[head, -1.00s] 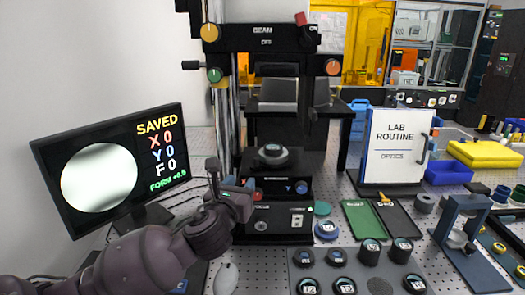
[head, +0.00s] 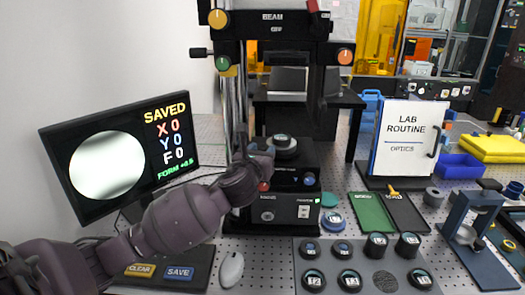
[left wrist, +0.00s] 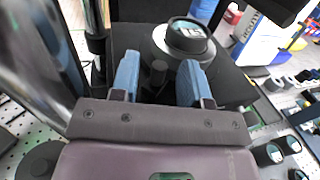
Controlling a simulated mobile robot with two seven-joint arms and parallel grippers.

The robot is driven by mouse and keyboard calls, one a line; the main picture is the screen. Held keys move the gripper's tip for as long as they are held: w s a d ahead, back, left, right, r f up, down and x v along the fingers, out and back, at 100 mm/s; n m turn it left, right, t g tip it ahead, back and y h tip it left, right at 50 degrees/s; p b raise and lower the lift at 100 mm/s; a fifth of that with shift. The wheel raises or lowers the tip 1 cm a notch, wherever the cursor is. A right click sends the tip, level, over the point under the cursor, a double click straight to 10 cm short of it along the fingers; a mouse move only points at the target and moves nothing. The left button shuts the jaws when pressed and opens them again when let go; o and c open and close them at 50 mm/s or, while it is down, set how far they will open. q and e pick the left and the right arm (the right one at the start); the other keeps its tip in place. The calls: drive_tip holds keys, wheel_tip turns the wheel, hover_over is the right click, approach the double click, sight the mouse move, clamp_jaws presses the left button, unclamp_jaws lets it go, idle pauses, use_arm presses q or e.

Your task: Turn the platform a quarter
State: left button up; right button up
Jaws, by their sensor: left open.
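The round platform (head: 285,153) is a grey disc on the black interferometer stage, with a dark round labelled piece on top. It also shows in the left wrist view (left wrist: 162,42), with the dark labelled piece (left wrist: 188,36) on it. My left gripper (left wrist: 160,82) is open. Its two blue fingers point at the platform's near side, with a short dark post (left wrist: 158,74) between them. In the head view my left gripper (head: 262,152) is at the platform's left, partly hidden by its own wrist. I cannot tell whether a finger touches the post. My right gripper is out of view.
The monitor (head: 120,200) reads SAVED with X, Y and F at 0. A CLEAR/SAVE pad (head: 205,268) and a white mouse (head: 231,269) lie in front. A tray of labelled pieces (head: 330,262) stands right of them. A green tray (head: 371,212) lies further right.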

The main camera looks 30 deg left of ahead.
use_arm(q)
drive_tip(key=shift+w+a, duration=0.1)
drive_tip(key=shift+w, duration=0.3)
clamp_jaws()
drive_tip(key=shift+w, duration=0.1)
